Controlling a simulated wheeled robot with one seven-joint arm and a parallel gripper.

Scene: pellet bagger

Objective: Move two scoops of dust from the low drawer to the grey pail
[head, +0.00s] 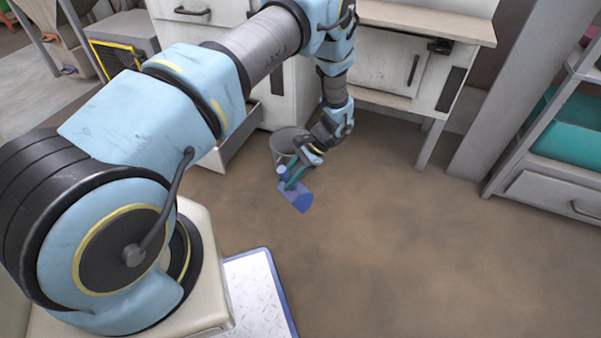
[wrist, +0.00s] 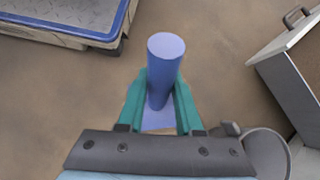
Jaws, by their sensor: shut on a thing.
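My gripper (head: 291,180) has teal fingers and is shut on a blue scoop (head: 299,198), held above the floor in the head view. In the wrist view the scoop's round handle (wrist: 166,60) stands between the fingers (wrist: 162,88). I cannot see whether the scoop holds any dust. The grey pail (head: 281,141) stands on the floor just behind my gripper, partly hidden by it. Its rim shows at the lower right of the wrist view (wrist: 284,140). The low drawer (head: 232,142) is pulled out from the white cabinet, left of the pail; its inside is mostly hidden by my arm.
A white workbench (head: 385,70) with a cupboard stands behind the pail. A shelf rack (head: 550,150) with a teal bin is at the right. A blue-edged metal platform (head: 255,285) lies near my base. The brown floor at centre right is clear.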

